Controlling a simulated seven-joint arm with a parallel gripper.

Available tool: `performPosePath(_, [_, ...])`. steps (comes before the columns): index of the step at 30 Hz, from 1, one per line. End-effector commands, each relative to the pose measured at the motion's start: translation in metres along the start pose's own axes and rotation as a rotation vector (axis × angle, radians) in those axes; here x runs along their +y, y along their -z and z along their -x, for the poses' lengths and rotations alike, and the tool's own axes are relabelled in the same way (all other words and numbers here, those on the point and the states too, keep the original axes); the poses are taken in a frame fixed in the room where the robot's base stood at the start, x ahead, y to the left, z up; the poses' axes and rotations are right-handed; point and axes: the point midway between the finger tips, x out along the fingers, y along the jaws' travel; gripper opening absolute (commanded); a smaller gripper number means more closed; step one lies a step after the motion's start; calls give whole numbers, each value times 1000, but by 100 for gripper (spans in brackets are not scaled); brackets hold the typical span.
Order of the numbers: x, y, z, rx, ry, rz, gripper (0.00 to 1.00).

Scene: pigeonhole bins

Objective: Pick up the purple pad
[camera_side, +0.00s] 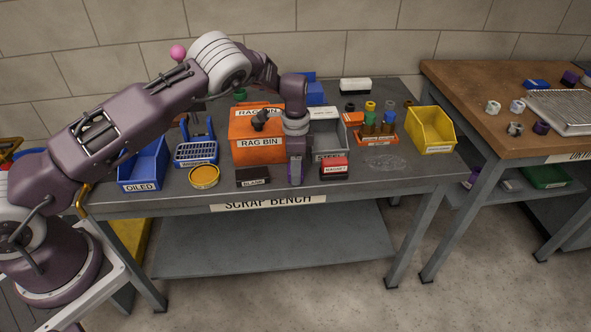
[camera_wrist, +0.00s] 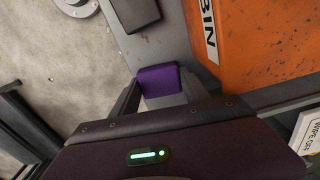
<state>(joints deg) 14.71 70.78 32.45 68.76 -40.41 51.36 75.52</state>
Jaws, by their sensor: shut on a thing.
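The purple pad (camera_wrist: 158,80) shows in the wrist view as a small block between the two fingers of my gripper (camera_wrist: 160,90). The fingers are shut on it. In the side view my gripper (camera_side: 296,183) points down near the bench's front edge, in front of the orange rag bin (camera_side: 252,152), with a little purple visible at its tip. Fingers and wrist hide most of the pad there. I cannot tell whether the pad touches the bench top.
Close beside my gripper are a dark box labelled BLANK (camera_side: 252,177) on the left and a red-and-black magnet block (camera_side: 334,170) on the right. A grey steel bin (camera_side: 329,145) stands behind. A yellow bin (camera_side: 432,130) is at the bench's right; a blue bin (camera_side: 144,167) is at its left.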

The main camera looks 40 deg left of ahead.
Motion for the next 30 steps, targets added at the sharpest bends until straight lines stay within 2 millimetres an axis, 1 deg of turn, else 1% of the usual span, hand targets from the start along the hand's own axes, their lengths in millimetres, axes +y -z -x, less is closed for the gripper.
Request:
performPosePath(2, [-1, 1, 8, 3, 1, 1, 15])
performPosePath(5, [-1, 1, 26, 4, 1, 0, 15])
performPosePath(11, [-1, 1, 78, 5, 2, 1, 15])
performPosePath(15, [-1, 1, 117, 4, 3, 0, 15])
performPosePath(18, [-1, 1, 143, 4, 3, 0, 15])
performPosePath(21, [-1, 0, 162, 3, 2, 1, 15])
performPosePath(25, [0, 0, 175, 0, 0, 0, 15])
performPosePath(30, [0, 0, 178, -1, -1, 1, 15])
